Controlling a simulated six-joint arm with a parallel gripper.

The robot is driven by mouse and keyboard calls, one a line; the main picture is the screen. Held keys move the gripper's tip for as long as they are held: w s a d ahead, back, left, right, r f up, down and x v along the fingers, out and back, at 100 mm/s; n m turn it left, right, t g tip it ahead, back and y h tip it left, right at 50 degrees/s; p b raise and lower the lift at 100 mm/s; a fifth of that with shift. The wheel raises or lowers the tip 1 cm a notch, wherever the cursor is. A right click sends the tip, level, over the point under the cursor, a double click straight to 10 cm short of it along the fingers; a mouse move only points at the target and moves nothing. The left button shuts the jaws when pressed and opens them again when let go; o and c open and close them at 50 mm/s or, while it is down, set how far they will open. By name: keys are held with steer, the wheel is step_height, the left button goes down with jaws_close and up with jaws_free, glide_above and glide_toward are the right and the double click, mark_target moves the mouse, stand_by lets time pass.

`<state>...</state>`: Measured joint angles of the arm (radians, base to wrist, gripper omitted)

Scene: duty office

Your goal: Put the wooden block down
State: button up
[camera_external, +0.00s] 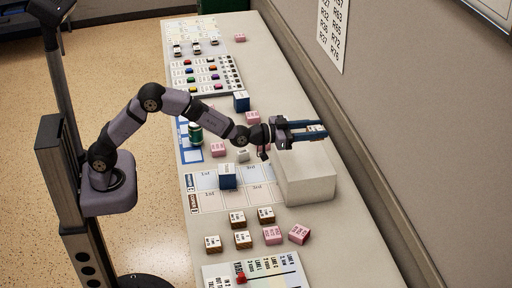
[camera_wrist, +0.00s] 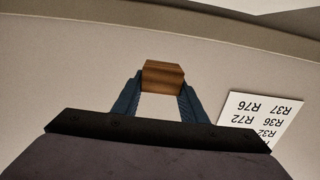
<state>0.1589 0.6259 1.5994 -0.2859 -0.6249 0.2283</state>
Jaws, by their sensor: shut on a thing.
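My gripper (camera_external: 302,131) is shut on a wooden block (camera_external: 316,130). The block is held between the two blue fingertips, above the far side of the pale box on the counter. In the wrist view the block (camera_wrist: 162,77) shows brown wood grain and sits at the tips of the fingers (camera_wrist: 160,92). In the external view the fingers partly cover it. The block appears raised, with no surface visibly touching it from below.
A pale box (camera_external: 306,178) stands on the counter (camera_external: 345,240) below my gripper. The wall (camera_external: 385,70) is close on the right. The counter's near right is clear.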

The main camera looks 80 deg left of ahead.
mark_target(281, 161)
steer(key=shift+w+a+r, duration=0.4)
steer(key=shift+w+r, duration=0.05)
steer(key=shift+r, duration=0.2)
steer(key=shift+f+p, duration=0.65)
steer(key=shift+f, duration=4.4)
steer(key=shift+f, duration=0.15)
steer(key=o, duration=1)
steer(key=shift+s, duration=0.1)
steer(key=s, duration=0.4)
steer(key=s+b, duration=0.1)
steer(key=s, duration=0.3)
steer(key=s+r+b, duration=0.1)
steer(key=s, duration=0.3)
